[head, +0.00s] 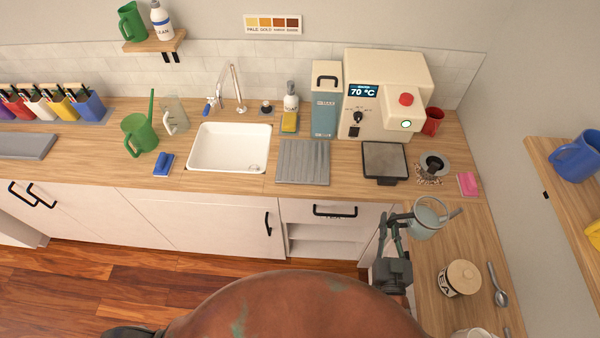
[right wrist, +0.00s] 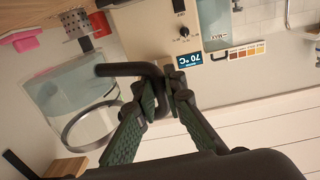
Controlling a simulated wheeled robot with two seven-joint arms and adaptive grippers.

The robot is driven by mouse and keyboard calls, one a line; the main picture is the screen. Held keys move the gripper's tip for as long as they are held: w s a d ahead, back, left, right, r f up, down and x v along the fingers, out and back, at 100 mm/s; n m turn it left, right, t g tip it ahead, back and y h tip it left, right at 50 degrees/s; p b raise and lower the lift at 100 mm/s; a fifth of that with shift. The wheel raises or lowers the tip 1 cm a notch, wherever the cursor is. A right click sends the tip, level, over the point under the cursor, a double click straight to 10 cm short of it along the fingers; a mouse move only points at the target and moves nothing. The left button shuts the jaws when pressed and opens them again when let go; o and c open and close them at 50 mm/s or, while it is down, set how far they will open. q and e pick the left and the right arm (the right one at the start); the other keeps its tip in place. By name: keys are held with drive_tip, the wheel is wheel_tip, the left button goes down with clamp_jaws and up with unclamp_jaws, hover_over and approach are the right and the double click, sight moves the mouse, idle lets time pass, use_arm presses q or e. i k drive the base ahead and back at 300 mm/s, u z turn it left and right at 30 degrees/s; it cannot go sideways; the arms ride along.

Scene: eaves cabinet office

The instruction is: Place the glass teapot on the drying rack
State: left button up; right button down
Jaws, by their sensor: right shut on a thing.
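The glass teapot (head: 428,217) is a clear vessel over the near part of the right-hand counter. My right gripper (head: 394,235) is at its left side. In the right wrist view the fingers of my right gripper (right wrist: 167,92) are shut on the dark handle of the glass teapot (right wrist: 70,88). I cannot tell the exact gap between the teapot's base and the counter. The drying rack (head: 303,162) is a grey ridged slab on the back counter, right of the sink, with nothing on it.
The white sink (head: 228,168) lies left of the rack; a blue-grey box (head: 326,115) and a cream machine (head: 370,110) stand behind it. A dark square tray (head: 384,160) lies to its right. A lidded canister (head: 460,279) and spoon (head: 498,284) are on the right counter.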

sight(302, 159)
drive_tip(key=k, duration=0.2)
drive_tip(key=u, duration=2)
drive_tip(key=i, duration=1.15)
drive_tip(key=z, duration=2.55)
